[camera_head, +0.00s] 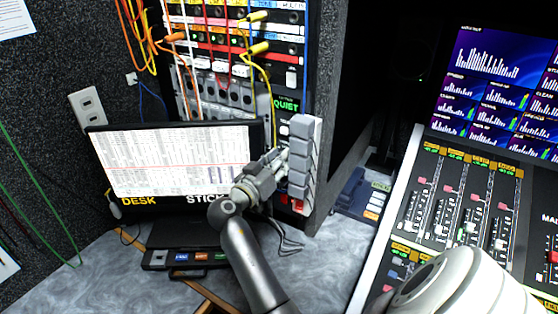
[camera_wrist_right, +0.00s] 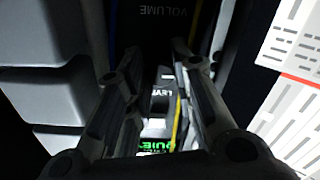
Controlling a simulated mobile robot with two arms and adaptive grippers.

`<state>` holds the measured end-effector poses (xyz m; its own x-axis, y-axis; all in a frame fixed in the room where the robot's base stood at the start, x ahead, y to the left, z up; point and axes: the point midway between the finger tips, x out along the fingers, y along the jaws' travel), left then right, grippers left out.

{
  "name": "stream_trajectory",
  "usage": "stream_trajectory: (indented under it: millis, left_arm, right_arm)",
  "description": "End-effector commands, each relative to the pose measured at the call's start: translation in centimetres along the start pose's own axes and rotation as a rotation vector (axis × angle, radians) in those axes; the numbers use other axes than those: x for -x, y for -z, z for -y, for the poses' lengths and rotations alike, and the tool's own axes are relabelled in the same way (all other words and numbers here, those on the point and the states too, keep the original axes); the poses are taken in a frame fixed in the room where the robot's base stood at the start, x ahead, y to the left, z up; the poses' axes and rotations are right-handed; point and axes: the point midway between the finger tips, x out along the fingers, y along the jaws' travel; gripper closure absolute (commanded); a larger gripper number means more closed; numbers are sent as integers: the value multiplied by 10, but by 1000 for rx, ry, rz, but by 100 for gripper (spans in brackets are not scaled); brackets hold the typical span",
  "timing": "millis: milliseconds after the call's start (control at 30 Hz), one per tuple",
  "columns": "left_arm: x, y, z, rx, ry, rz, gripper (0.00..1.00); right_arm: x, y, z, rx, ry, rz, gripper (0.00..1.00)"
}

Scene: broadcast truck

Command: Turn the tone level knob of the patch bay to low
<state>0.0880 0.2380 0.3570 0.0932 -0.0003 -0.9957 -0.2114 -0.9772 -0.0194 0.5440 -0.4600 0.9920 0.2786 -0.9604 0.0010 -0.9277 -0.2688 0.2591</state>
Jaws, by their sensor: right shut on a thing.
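The patch bay (camera_head: 215,45) stands upright at the back, with a green QUIET display (camera_head: 286,105) on its right strip. The display also shows in the right wrist view (camera_wrist_right: 157,147). My right gripper (camera_head: 281,158) is at the lower part of that strip, below the display. In the right wrist view its two fingers (camera_wrist_right: 162,75) reach toward the dark panel, near a white label. It is shut on what seems to be the tone level knob; the fingers and shadow hide the knob, so its setting cannot be read. My left gripper is not in view.
A column of grey blocks (camera_head: 301,165) stands just right of my gripper. A lit monitor (camera_head: 175,160) is close on its left. Yellow and other coloured cables (camera_head: 262,75) hang across the patch bay. A mixing console (camera_head: 465,200) fills the right.

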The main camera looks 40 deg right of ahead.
Motion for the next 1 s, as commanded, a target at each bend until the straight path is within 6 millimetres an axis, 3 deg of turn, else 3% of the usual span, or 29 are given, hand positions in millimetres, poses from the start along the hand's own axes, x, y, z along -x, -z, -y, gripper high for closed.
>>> stream_trajectory:
  millis: [533, 1000]
  left_arm:
    - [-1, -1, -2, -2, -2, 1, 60]
    - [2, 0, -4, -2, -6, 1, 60]
  right_arm:
    - [0, -2, 0, 59, -1, 3, 100]
    - [-1, -1, -1, 434, 0, 4, 100]
